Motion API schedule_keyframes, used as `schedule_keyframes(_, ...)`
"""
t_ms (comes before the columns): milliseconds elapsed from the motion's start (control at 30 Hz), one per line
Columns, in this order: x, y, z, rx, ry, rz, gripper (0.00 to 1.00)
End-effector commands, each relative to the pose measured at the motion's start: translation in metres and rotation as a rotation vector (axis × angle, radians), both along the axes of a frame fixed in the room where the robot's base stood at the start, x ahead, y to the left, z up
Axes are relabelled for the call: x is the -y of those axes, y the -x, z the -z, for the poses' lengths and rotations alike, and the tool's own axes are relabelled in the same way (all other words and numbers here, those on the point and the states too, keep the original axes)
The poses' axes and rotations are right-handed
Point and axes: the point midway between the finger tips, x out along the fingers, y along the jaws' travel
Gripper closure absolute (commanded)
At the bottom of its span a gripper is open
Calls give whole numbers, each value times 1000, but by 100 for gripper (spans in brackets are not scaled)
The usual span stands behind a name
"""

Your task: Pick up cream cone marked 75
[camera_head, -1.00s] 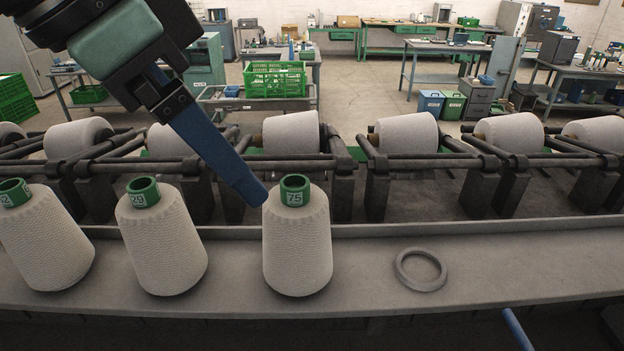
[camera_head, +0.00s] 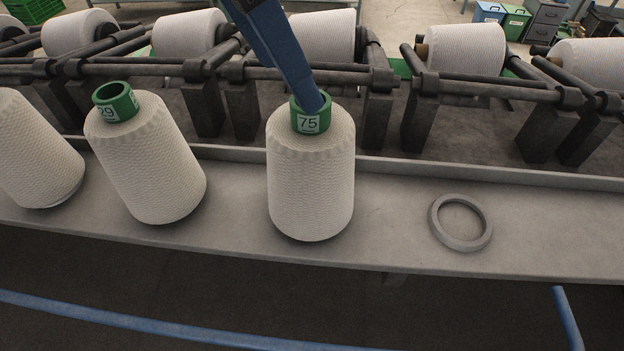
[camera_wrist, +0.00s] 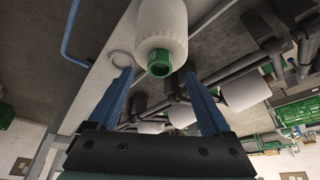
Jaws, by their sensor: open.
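The cream cone marked 75 (camera_head: 311,180) stands upright on the grey ledge (camera_head: 390,225), its green tube end (camera_head: 308,122) on top with the number label facing the head camera. My gripper (camera_head: 312,104) reaches down from above, and its blue finger overlaps the tube's top in the head view. In the wrist view my gripper (camera_wrist: 156,76) is open and empty. There the cone (camera_wrist: 162,25) and its green tube end (camera_wrist: 160,63) lie between the two blue fingers, around or just beyond their tips. Contact cannot be told.
A similar cone (camera_head: 150,160), label partly readable as 29, stands to the left, with another cone (camera_head: 32,150) at the far left. A grey ring (camera_head: 460,222) lies on the ledge to the right. Behind run dark winder bars (camera_head: 480,90) with cones on them. Ledge between cone and ring is clear.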

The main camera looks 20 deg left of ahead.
Motion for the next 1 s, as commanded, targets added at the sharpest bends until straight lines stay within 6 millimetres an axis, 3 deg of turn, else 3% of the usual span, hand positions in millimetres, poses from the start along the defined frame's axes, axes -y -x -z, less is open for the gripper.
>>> schedule_keyframes(267, 3, -3, 9, 1, 1, 0, 18)
schedule_keyframes(700, 15, -19, 49, 2, 0, 1, 18)
schedule_keyframes(1000, 16, -20, 48, 2, 0, 1, 18)
